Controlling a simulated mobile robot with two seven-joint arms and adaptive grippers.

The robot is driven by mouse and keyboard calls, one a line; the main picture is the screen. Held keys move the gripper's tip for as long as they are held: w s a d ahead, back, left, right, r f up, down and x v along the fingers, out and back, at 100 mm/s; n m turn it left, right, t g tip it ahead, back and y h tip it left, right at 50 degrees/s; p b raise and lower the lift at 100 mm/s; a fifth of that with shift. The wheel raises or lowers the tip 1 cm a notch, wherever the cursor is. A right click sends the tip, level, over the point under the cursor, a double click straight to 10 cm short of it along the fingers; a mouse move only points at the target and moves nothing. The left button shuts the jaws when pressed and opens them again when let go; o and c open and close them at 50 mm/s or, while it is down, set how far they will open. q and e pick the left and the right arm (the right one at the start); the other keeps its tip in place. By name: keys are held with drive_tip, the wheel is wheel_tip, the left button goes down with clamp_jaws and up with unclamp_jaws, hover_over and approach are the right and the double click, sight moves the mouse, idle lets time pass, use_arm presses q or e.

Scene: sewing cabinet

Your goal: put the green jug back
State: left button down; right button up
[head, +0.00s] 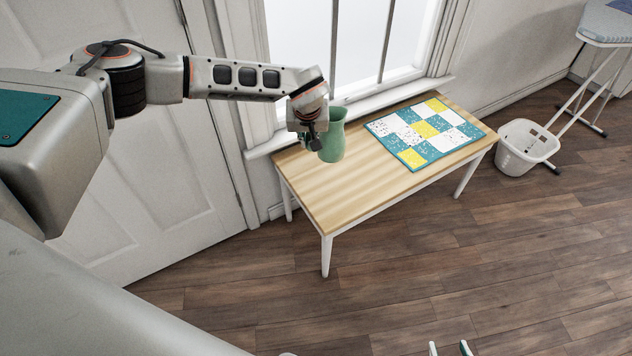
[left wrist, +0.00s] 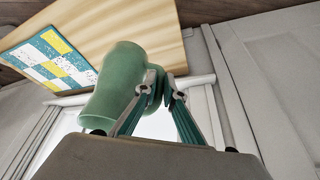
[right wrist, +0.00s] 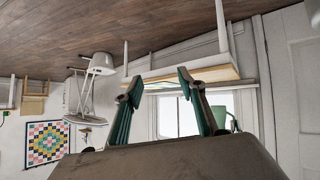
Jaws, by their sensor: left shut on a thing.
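The green jug (head: 331,140) is at the back left of the wooden table (head: 325,195), near the window. It also shows in the left wrist view (left wrist: 112,85). My left gripper (head: 313,138) is shut on the jug's handle (left wrist: 154,84), on the left side of the jug in the head view. Whether the jug's base touches the tabletop is hard to tell. My right gripper (right wrist: 158,85) is open and empty. Its fingertips (head: 451,348) show at the bottom edge of the head view, away from the table.
A teal, yellow and white patchwork mat (head: 425,132) covers the table's right part; the front left is bare. A white basket (head: 522,148) stands on the floor to the right, near an ironing board (head: 607,22). The window sill (head: 365,112) runs behind the table.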

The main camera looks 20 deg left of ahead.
use_arm(q)
wheel_tip(320, 180, down, 17)
drive_tip(key=b, duration=0.4)
drive_tip(key=c, duration=2.2)
unclamp_jaws()
drive_tip(key=shift+c, duration=0.2)
drive_tip(key=shift+o, duration=0.4)
use_arm(e)
drive_tip(key=shift+w+a+f, duration=0.1)
drive_tip(key=shift+w+f, duration=0.2)
drive_tip(key=shift+f, duration=0.35)
